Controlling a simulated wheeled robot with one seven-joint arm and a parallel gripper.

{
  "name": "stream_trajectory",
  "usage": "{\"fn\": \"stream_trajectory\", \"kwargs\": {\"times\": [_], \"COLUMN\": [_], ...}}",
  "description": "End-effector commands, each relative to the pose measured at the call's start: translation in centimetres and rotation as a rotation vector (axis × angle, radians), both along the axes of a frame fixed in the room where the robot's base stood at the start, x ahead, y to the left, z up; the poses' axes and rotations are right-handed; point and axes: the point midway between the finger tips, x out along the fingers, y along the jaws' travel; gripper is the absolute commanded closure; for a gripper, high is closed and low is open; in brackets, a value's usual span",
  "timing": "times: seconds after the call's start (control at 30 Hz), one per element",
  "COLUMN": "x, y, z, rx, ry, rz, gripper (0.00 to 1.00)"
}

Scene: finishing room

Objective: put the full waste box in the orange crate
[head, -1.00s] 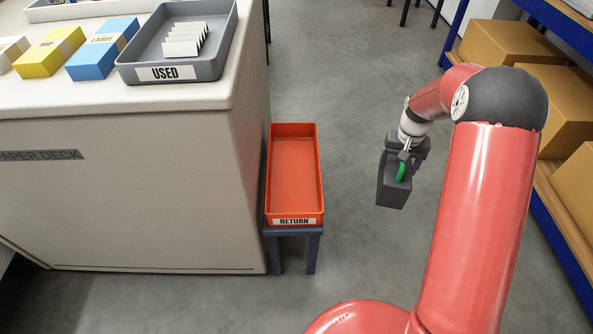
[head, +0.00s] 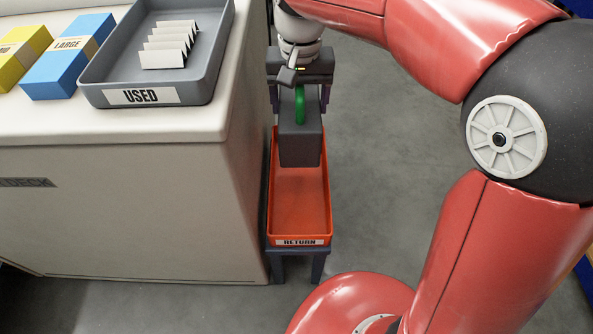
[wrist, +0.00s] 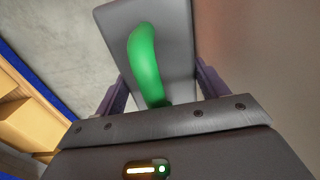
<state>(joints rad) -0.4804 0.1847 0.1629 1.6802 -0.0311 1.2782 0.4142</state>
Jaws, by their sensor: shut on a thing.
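The waste box is a dark grey box (head: 300,143) with a green handle-like piece on its face. My gripper (head: 300,95) is shut on it and holds it up in the head view. In the wrist view the grey box (wrist: 183,50) sits between the purple fingers, with the green piece (wrist: 147,62) toward the camera. The orange crate (head: 300,205), labelled RETURN, stands on a small blue stand. The box hangs in front of the crate's far part in the head view; its height above the crate is hard to tell.
A pale counter (head: 130,200) stands close along the crate's left side. On it are a grey USED tray (head: 205,85) with white cards, a blue box (head: 68,57) and a yellow box (head: 18,55). Open floor (head: 395,150) lies right of the crate.

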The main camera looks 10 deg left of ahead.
Motion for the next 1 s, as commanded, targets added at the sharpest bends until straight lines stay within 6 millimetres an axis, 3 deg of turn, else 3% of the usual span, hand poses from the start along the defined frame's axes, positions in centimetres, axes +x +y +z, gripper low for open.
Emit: {"fn": "stream_trajectory", "kwargs": {"times": [0.53, 1.0], "x": [0.0, 0.0], "y": [0.0, 0.0], "z": [-12.4, -16.6], "rx": [0.000, 0.000], "ry": [0.002, 0.001], "rz": [0.000, 0.001], "gripper": [0.98, 0.98]}}
